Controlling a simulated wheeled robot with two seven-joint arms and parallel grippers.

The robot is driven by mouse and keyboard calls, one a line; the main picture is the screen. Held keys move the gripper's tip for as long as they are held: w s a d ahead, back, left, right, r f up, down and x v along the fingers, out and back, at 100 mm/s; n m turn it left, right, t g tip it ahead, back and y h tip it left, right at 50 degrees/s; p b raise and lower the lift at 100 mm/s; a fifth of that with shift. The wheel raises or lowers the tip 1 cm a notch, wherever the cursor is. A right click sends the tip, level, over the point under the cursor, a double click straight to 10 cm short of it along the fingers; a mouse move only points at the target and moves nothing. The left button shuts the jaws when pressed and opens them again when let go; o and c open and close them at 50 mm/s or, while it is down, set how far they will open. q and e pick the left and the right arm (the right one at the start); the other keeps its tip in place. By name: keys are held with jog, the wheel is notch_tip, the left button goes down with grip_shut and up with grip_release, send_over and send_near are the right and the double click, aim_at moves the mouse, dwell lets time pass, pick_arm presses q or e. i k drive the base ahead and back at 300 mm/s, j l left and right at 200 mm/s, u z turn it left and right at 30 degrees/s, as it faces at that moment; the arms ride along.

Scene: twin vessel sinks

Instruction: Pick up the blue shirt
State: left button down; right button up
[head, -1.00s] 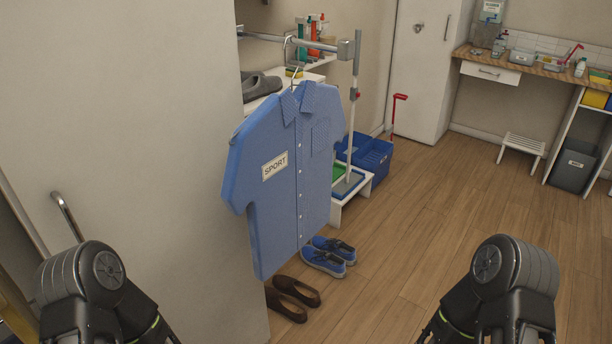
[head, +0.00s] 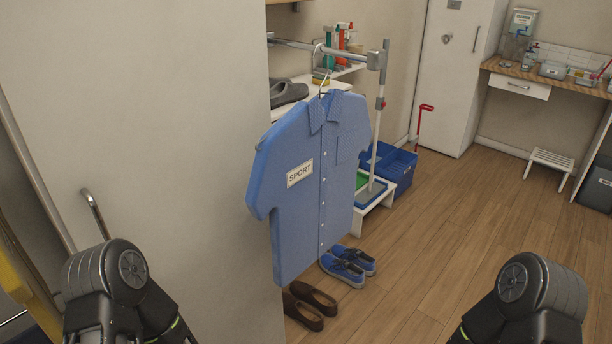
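The blue shirt (head: 300,215) hangs on a wire hanger (head: 321,70) from a metal rail (head: 330,48) in the middle of the head view. It has a collar, a row of white buttons and a white label reading SPORT. It hangs upright, partly turned, with its left edge near the pale wall. My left arm shows at the lower left and my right arm at the lower right, both apart from the shirt. Neither gripper's fingers can be seen.
Blue shoes (head: 348,266) and brown shoes (head: 309,304) stand on the floor below the shirt. A pale wall (head: 180,150) fills the left side. Blue crates (head: 399,168) and a low white stand (head: 374,204) are behind the shirt.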

aim_at(303, 176)
jog(key=i+l+z, duration=0.6)
jog(key=i, duration=0.2)
jog(key=i+l+z, duration=0.3)
jog(key=i, duration=0.15)
jog(key=i+z, duration=0.3)
jog(key=i, duration=0.15)
jog(key=i+u, duration=0.15)
jog(key=i, duration=0.3)
jog(key=i+l+u, duration=0.15)
jog(key=i, duration=0.3)
jog(key=i+l+u, duration=0.2)
jog(key=i, duration=0.25)
jog(key=i+u, duration=0.2)
jog(key=u, duration=0.25)
jog(key=i+u, duration=0.2)
jog(key=u, duration=0.2)
jog(key=i+l+u, duration=0.15)
jog(key=u, duration=0.3)
jog(key=i+l+u, duration=0.15)
jog(key=u, duration=0.3)
jog(key=i+l+u, duration=0.15)
jog(key=l+u, duration=0.25)
jog(key=i+l+u, duration=0.15)
jog(key=u, duration=0.25)
jog(key=i+l+u, duration=0.15)
jog(key=u, duration=0.25)
jog(key=i+l+u, duration=0.15)
jog(key=u, duration=0.2)
jog(key=k+l, duration=0.05)
